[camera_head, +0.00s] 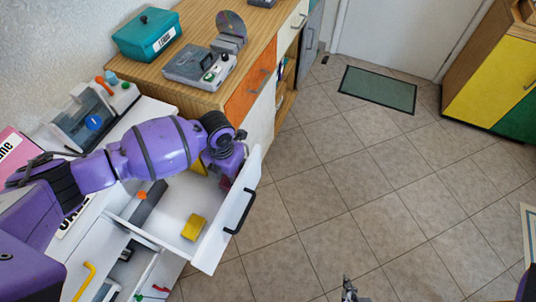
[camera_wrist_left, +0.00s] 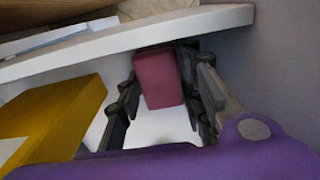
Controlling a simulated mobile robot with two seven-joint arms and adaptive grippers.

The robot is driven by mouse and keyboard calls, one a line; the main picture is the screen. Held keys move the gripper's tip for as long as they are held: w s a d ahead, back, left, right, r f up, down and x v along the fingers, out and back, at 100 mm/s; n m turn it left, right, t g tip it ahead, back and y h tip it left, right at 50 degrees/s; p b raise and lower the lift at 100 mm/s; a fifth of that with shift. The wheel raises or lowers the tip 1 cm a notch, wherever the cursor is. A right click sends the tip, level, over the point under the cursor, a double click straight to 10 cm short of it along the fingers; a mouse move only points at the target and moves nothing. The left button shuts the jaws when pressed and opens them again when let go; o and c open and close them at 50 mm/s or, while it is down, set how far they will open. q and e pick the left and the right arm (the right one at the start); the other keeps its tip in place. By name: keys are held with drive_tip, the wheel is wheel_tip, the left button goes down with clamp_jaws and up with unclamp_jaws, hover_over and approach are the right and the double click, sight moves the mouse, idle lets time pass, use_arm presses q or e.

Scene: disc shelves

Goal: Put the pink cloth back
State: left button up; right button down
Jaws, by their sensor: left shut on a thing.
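The pink cloth (camera_wrist_left: 158,78) looks like a compact folded block in the left wrist view. My left gripper (camera_wrist_left: 162,92) has its fingers on both sides of it and is shut on it. In the head view a small dark pink patch of the cloth (camera_head: 225,183) shows below my left wrist, inside the open white drawer (camera_head: 236,222) near its far end. My left fingers are mostly hidden there by the wrist. Whether the cloth touches the drawer floor is not clear. My right gripper (camera_head: 349,289) shows at the bottom edge over the floor; its jaw opening is too small to tell.
A yellow block (camera_head: 194,227) and a dark grey bar (camera_head: 149,203) lie in the drawer. A wooden-topped cabinet (camera_head: 205,95) bears a teal box (camera_head: 147,35) and a grey device (camera_head: 198,66). The tiled floor at right is clear around a green mat (camera_head: 378,90).

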use_arm(q)
drive_tip(key=o, duration=1.1)
drive_tip(key=shift+r, duration=0.45)
wheel_tip(320, 180, up, 11)
drive_tip(key=p, duration=0.1)
drive_tip(key=shift+r, duration=0.2)
use_arm(e)
drive_tip(key=shift+w+r, duration=0.2)
drive_tip(key=shift+r, duration=0.25)
drive_tip(key=shift+w+r, duration=0.1)
drive_tip(key=shift+w, duration=0.05)
